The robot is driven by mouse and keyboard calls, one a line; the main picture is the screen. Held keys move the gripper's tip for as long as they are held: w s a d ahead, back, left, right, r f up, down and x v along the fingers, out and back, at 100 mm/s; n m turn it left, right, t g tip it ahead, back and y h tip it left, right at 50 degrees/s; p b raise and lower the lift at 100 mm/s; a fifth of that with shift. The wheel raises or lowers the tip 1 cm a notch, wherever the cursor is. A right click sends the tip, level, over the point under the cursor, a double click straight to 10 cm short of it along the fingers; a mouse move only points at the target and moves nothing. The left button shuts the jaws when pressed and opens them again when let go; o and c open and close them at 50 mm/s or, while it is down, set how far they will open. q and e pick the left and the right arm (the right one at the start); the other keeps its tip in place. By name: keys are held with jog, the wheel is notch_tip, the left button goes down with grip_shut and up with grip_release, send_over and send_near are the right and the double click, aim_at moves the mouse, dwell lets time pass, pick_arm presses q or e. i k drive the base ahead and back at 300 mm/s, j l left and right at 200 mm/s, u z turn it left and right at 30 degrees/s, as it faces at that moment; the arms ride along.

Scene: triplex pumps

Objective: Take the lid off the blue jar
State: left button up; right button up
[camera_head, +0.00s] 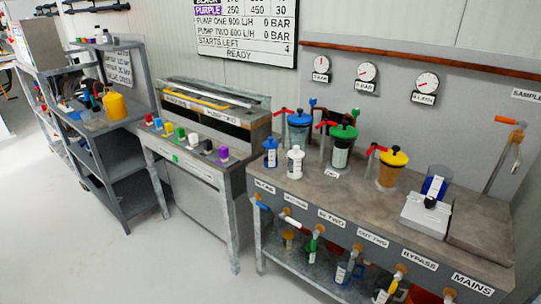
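A jar with a blue lid (299,118) and a dark knob on top stands at the back left of the right-hand bench. Its body (298,136) looks bluish-grey, and the lid sits on it. A smaller blue bottle (270,153) with a pale label stands in front and to the left, with its top on. A blue container (434,187) stands at the white device on the right. I cannot tell which of these the task calls the blue jar. Neither of my grippers is in view.
A green-lidded jar (343,132), a yellow-lidded jar (395,157) and a white bottle (295,161) stand nearby. Red-handled taps (325,125) rise close beside the jars. Gauges hang on the wall behind. The bench top (340,190) is clear in front; the floor left is open.

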aim_at(269, 144)
jog(key=i+j+z, duration=0.1)
jog(key=z, duration=0.3)
jog(key=i+j+z, duration=0.15)
jog(key=z, duration=0.2)
jog(key=i+j+z, duration=0.2)
jog(key=j, duration=0.2)
jog(key=i+j+z, duration=0.15)
jog(key=j, duration=0.25)
jog(key=i, duration=0.05)
